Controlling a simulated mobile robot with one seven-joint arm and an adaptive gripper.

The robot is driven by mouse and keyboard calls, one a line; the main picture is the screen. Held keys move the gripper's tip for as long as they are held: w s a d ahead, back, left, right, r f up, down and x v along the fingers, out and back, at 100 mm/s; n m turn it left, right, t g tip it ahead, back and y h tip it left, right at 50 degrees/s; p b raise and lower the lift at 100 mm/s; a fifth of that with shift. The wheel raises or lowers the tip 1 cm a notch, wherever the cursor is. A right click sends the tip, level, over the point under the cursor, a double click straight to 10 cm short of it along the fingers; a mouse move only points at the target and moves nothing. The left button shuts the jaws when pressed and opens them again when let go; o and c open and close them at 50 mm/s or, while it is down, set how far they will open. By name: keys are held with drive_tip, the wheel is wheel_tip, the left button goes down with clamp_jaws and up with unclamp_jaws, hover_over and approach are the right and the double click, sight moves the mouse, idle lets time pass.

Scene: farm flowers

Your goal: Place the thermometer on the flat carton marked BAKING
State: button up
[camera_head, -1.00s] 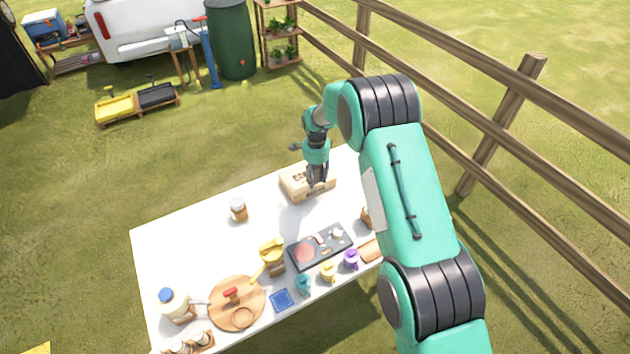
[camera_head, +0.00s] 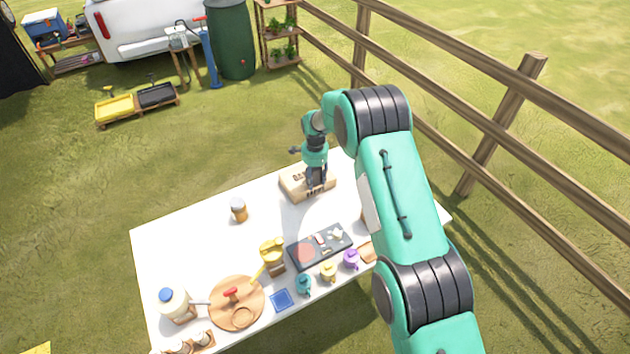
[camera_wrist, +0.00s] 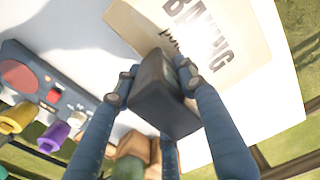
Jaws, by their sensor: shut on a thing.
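The flat carton (camera_head: 294,190) is tan cardboard and lies near the far edge of the white table. Its dark printing, BAKING, is partly readable in the wrist view (camera_wrist: 232,28). My gripper (camera_head: 316,186) is over the carton and hides part of its top. In the wrist view my gripper (camera_wrist: 158,82) is shut on a dark grey, block-shaped thing, which I take to be the thermometer (camera_wrist: 163,105). Its display face is not visible. It overlaps the carton's near part in the picture; I cannot tell whether it touches the carton.
The white table (camera_head: 200,245) has free room left of the carton around a small jar (camera_head: 238,210). A wooden fence (camera_head: 500,125) stands to the right.

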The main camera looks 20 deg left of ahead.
sight(315, 169)
drive_tip(key=shift+f, duration=0.25)
drive_tip(key=shift+f, duration=0.15)
drive_tip(key=o, duration=1.2)
drive_tip(key=shift+o, duration=0.2)
drive_tip(key=shift+r, duration=6.1)
